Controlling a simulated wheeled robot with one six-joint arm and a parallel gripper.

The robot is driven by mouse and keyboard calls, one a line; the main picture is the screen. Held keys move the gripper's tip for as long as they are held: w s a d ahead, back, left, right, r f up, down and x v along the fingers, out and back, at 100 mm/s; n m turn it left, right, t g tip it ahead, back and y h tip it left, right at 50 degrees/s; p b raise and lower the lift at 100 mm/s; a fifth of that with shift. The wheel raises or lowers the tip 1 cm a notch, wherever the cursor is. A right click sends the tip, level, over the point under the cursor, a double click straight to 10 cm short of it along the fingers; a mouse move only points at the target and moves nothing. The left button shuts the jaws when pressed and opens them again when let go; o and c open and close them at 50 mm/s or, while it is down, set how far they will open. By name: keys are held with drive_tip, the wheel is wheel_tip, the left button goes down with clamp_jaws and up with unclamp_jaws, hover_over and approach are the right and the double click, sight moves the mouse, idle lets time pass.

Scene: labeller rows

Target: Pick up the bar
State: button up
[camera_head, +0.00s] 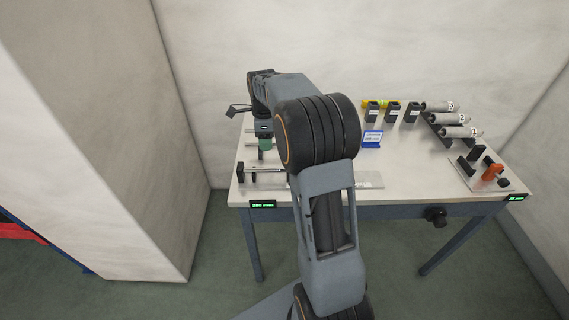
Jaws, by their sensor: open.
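My arm reaches up over the table, and its wrist hangs above the table's left end. A thin metallic bar (266,170) lies level across a dark fixture at the table's front left, below and apart from my gripper. I cannot tell surely that this is the task's bar. My forearm hides the middle of the table.
The white table (410,185) also carries several grey cylinders (455,119) on a dark rack, dark upright blocks (392,113), a yellow piece (382,102), a blue-framed sign (372,139) and an orange-and-black device (491,173). Walls stand behind and to the left.

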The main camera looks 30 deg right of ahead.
hover_over(268, 169)
drive_tip(key=f, duration=0.7)
drive_tip(key=shift+w+d, duration=0.15)
drive_tip(key=shift+w, duration=0.15)
drive_tip(key=shift+s+f+p, duration=0.2)
drive_tip(key=shift+f+p, duration=0.65)
drive_tip(key=shift+f, duration=1.85)
clamp_jaws()
drive_tip(key=shift+r, duration=0.1)
